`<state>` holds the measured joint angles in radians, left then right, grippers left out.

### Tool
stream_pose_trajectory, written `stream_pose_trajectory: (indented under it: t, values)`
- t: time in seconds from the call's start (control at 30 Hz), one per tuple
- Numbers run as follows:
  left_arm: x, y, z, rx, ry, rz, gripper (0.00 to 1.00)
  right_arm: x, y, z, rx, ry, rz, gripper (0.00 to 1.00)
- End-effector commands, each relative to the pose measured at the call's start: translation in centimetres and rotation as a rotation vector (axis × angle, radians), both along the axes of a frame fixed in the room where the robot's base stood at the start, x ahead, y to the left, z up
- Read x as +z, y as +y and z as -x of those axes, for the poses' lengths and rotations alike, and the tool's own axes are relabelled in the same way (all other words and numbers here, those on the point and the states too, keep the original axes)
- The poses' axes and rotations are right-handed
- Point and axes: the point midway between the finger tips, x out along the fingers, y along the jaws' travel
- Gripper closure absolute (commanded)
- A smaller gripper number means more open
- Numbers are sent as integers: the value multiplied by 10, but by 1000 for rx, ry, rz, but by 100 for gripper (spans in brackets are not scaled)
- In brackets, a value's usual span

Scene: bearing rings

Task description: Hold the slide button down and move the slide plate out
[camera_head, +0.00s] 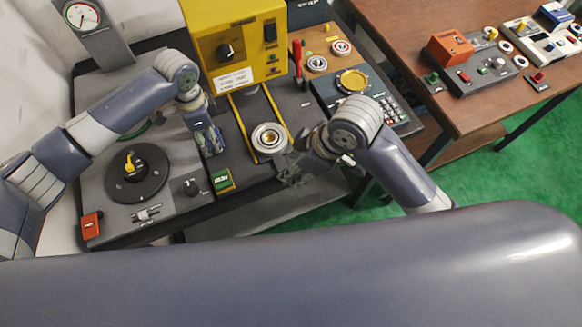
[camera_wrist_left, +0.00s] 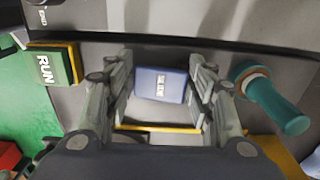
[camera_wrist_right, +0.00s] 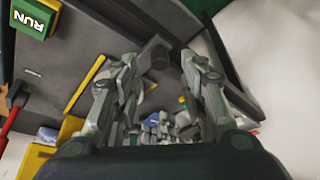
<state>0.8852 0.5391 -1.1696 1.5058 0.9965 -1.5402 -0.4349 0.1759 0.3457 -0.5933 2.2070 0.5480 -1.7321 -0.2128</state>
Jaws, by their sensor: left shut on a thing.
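The blue slide button (camera_wrist_left: 160,85) lies between the fingers of my left gripper (camera_wrist_left: 160,88) in the left wrist view. Its label is partly blurred, and I take it to be gripped. In the head view my left gripper (camera_head: 212,147) is low over the console, left of the yellow-edged track, and hides the button. A metal bearing ring (camera_head: 269,138) sits at the near end of this track; the slide plate's outline is unclear. My right gripper (camera_head: 290,172) is just right of the ring, near the console's front edge. Its fingers (camera_wrist_right: 160,62) are apart around a dark block (camera_wrist_right: 154,50); contact is unclear.
A green RUN button (camera_head: 223,180) is close in front of the left gripper. A yellow control box (camera_head: 235,40) stands behind the track. A black dial (camera_head: 137,173) is on the left. A teal handle (camera_wrist_left: 272,98) is close beside the left gripper.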

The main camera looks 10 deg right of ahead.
Motion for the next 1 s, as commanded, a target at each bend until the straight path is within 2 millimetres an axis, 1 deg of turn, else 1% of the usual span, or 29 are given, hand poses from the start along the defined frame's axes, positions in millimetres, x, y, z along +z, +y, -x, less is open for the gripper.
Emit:
stream_pose_trajectory:
  t: [0.03,0.1,0.3,0.4,0.5,0.77,0.8,0.87,1.0]
  values:
    - [0,0,1,-1,3,0,73,12,-4,1,2,-7,-1,61]
    - [0,0,1,-1,3,1,73,26,-10,4,0,-6,0,61]
    - [0,0,1,-1,2,1,73,59,-21,10,1,-3,0,61]
    - [0,-1,1,-1,2,1,73,67,-25,13,1,0,0,61]
    - [0,-1,1,-1,2,2,73,72,-27,14,1,-1,2,61]
    - [0,-1,0,-1,2,2,73,73,-27,15,0,1,2,61]
    - [0,-1,0,-1,1,1,41,73,-27,15,0,1,2,61]
    - [0,-1,0,-1,1,1,28,73,-27,15,0,2,1,61]
    - [0,-1,0,-1,1,1,27,73,-27,15,0,2,1,61]
